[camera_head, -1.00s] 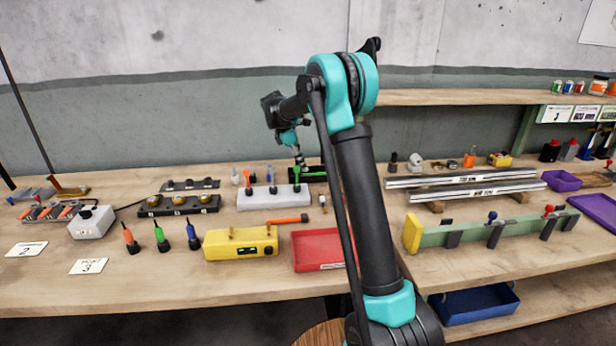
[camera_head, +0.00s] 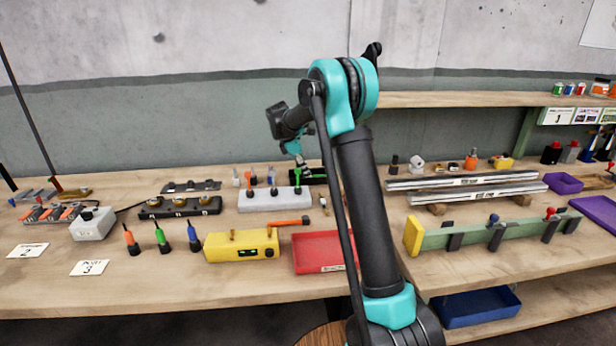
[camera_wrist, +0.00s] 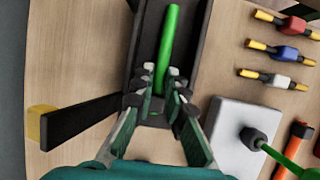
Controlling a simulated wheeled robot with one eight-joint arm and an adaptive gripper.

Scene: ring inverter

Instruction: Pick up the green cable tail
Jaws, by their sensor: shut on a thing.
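The green cable tail (camera_wrist: 169,40) is a slim green rod lying lengthwise in a black channel-like tray (camera_wrist: 198,52) in the wrist view. My gripper (camera_wrist: 160,72) has its two fingertips closed around the near part of the tail, still within the tray. The near end of the tail is partly hidden between the fingers. In the head view, my gripper (camera_head: 300,160) is small and low over the black tray (camera_head: 318,180) at the back of the bench, and the grip itself is too small to make out.
A light grey block (camera_head: 275,203) with coloured upright plugs stands just in front of the tray; it also shows in the wrist view (camera_wrist: 232,155). Several coloured connectors (camera_wrist: 283,50) lie right of the tray. A yellow box (camera_head: 240,246) and red tray (camera_head: 320,251) stand nearer the front edge.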

